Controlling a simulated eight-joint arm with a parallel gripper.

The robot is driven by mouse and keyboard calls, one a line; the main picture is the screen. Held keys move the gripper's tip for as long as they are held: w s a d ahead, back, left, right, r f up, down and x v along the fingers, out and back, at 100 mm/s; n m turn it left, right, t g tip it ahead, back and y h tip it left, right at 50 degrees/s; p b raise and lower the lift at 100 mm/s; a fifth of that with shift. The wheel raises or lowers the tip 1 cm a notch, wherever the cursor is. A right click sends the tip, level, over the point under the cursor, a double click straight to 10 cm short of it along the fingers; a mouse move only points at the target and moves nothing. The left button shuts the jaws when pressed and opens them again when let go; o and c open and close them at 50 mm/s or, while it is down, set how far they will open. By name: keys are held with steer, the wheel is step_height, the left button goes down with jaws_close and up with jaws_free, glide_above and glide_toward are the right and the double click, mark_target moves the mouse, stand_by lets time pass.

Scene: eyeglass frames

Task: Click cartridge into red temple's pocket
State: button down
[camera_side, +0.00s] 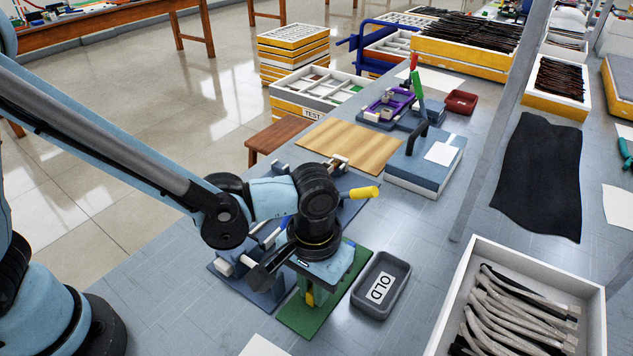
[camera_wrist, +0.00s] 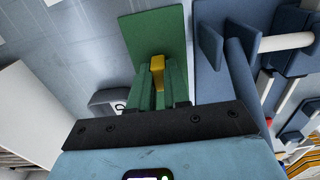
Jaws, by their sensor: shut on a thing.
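My gripper (camera_side: 309,292) is low over a small green stand (camera_side: 333,292). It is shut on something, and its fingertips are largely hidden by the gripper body. In the wrist view, a narrow yellow piece (camera_wrist: 157,70) sits between upright green parts (camera_wrist: 172,88) beyond the dark gripper bar. I cannot tell whether this yellow piece is the cartridge or is what the jaws hold. A small red part (camera_wrist: 268,121) shows at the right of the wrist view. I cannot tell whether it is the red temple. No pocket can be made out.
A blue fixture (camera_wrist: 208,70) with posts and a white rod stands right beside the green stand. A grey tray marked OLD (camera_side: 399,278) is close on its other side. A white box of temples (camera_side: 597,330) stands at the front right. Bare bench lies between.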

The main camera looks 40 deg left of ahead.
mark_target(311, 291)
steer(key=c, duration=1.1)
jaws_free()
steer(key=shift+f, duration=0.1)
step_height(311, 291, up, 12)
steer(key=shift+s, duration=0.3)
steer(key=shift+a, duration=0.1)
steer(key=a+m, duration=0.1)
steer(key=a, duration=0.1)
steer(key=a+m, duration=0.1)
steer(key=a, duration=0.1)
steer(key=a+m, duration=0.1)
steer(key=shift+s+a+r+t, duration=0.3)
steer(key=shift+s+a, duration=0.1)
steer(key=w+a+n+t+h, duration=0.1)
steer(key=a+t, duration=0.2)
steer(key=a, duration=0.7)
steer(key=shift+w+r+n, duration=0.25)
steer(key=shift+w+n, duration=0.05)
steer(key=shift+o, duration=0.5)
steer(key=a+n+t+y, duration=0.1)
steer(key=a+t, duration=0.2)
steer(key=a, duration=0.4)
steer(key=shift+a+t, duration=0.2)
steer(key=shift+t, duration=0.1)
